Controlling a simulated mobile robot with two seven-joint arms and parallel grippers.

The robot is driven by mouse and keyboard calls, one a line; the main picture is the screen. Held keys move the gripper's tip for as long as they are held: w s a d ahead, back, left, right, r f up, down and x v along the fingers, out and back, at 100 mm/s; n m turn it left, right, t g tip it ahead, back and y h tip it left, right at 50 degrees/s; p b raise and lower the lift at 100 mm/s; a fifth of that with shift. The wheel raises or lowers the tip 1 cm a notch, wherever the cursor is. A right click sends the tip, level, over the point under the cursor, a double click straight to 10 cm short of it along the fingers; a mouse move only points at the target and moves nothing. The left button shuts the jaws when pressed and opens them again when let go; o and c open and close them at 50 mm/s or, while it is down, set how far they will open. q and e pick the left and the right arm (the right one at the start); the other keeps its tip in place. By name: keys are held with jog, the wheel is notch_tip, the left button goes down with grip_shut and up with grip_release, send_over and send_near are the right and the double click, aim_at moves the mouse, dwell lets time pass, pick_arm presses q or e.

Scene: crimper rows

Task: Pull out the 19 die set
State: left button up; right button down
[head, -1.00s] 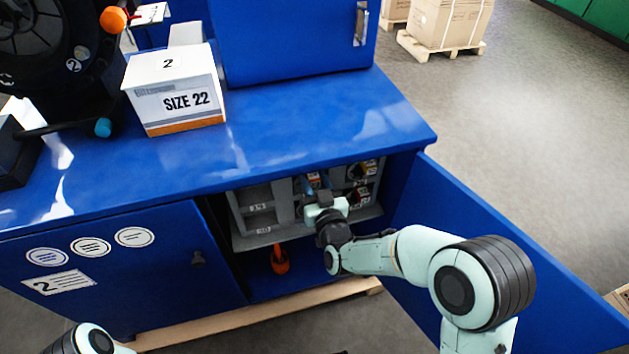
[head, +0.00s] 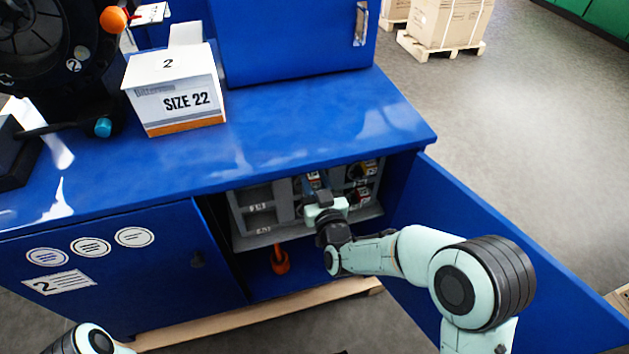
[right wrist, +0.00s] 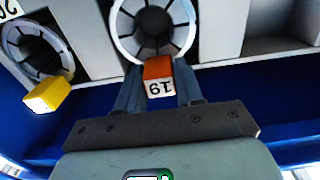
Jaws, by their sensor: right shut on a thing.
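The 19 die set (right wrist: 155,28) is a round pale ring with dark segments in a grey rack slot in the right wrist view. Its orange tab (right wrist: 158,70) carries an upside-down "19" on a white label. My right gripper (right wrist: 158,88) is shut on this tab, one finger on each side. In the head view my right gripper (head: 324,206) is at the front of the grey rack (head: 240,215) inside the open cabinet, and hides part of it. Of my left arm only a link shows at the bottom left; its gripper is out of view.
Another die set with a yellow tab (right wrist: 47,95) sits to the left in the wrist view. An orange-red object (head: 280,262) stands on the cabinet floor below the rack. The blue worktop (head: 300,120) overhangs the rack, and an open door (head: 490,255) stands at right.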

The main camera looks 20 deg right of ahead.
jog(key=shift+w+r, duration=0.1)
jog(key=shift+r, duration=0.2)
jog(key=shift+s+d+f, duration=0.1)
jog(key=shift+s, duration=4.65)
